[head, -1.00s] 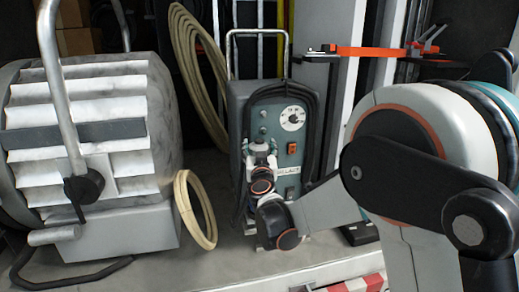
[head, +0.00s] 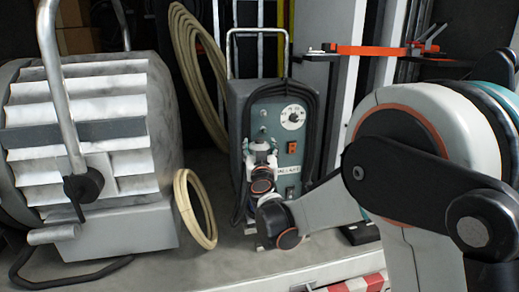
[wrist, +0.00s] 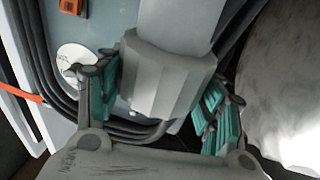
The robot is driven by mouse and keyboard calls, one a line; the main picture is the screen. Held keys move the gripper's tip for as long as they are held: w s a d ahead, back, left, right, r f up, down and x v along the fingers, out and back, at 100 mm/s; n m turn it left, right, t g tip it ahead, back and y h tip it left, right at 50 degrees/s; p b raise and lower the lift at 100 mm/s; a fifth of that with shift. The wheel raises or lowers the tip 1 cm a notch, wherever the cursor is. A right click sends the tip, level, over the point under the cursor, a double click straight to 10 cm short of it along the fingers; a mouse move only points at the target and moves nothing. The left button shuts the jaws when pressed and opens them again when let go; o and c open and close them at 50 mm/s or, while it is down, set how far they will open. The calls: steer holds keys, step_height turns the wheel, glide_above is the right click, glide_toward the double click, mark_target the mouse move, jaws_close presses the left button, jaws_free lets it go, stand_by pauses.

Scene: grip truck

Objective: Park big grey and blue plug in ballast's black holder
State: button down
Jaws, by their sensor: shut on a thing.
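The ballast (head: 285,165) is an upright grey box with a teal front, a white dial and an orange switch, standing in the middle of the head view. My gripper (head: 262,154) is close in front of its lower left front. In the wrist view my gripper (wrist: 166,98) has its grey and teal fingers on both sides of the big grey plug (wrist: 168,75) and is shut on it. The ballast's teal face (wrist: 112,22) lies behind the plug. No blue shows clearly on the plug. I cannot make out the black holder; my gripper and the plug cover that area.
A black cable (head: 313,130) loops around the ballast's front. A big lamp with white ribs (head: 80,125) stands at left, with a beige cable coil (head: 195,210) beside it. An orange clamp bar (head: 370,51) juts out at upper right. Some truck floor (head: 225,262) is free in front.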

mark_target(260, 140)
steer(key=shift+f+b, duration=0.4)
steer(key=shift+f, duration=0.05)
steer(key=shift+r, duration=0.2)
steer(key=shift+r+p, duration=1.15)
steer(key=shift+r, duration=0.65)
